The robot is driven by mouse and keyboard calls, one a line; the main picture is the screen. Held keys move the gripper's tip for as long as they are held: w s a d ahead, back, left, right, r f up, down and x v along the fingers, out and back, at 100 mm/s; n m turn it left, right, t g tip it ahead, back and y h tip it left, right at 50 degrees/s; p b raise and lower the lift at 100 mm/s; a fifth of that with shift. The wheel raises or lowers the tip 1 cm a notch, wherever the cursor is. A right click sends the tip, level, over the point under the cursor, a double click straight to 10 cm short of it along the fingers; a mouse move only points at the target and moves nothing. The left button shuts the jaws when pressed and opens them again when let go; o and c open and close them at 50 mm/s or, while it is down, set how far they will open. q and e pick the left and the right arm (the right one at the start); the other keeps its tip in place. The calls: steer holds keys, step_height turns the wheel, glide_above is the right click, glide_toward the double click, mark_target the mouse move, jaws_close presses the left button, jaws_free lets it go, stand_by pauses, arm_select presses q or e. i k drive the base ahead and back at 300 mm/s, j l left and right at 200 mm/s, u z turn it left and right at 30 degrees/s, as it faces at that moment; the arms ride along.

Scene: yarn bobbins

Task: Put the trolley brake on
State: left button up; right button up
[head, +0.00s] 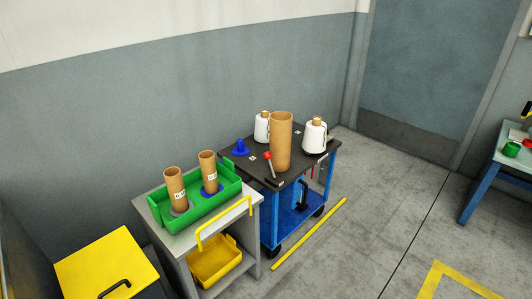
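The blue trolley (269,218) with a dark top stands against the grey wall near the middle of the head view. A lever with a red knob (268,157) stands up, slightly tilted, at the top's front left; I cannot tell if it is the brake or how it is set. Black castors (274,251) show under the trolley. The top holds two white yarn bobbins (314,136), (262,127), a tall brown tube (281,140) and a blue peg (241,147). Neither gripper is in view.
A grey cabinet (183,243) beside the trolley's left carries a green tray (200,207) with two brown tubes. Its yellow handle (224,222) juts out. A yellow-lidded box (105,268) is lower left, and a blue-legged table (480,194) at right. The floor between is clear, with a yellow strip (310,234).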

mark_target(267, 155)
steer(key=i, duration=1.7)
steer(key=i+u, duration=0.2)
steer(key=u, duration=0.2)
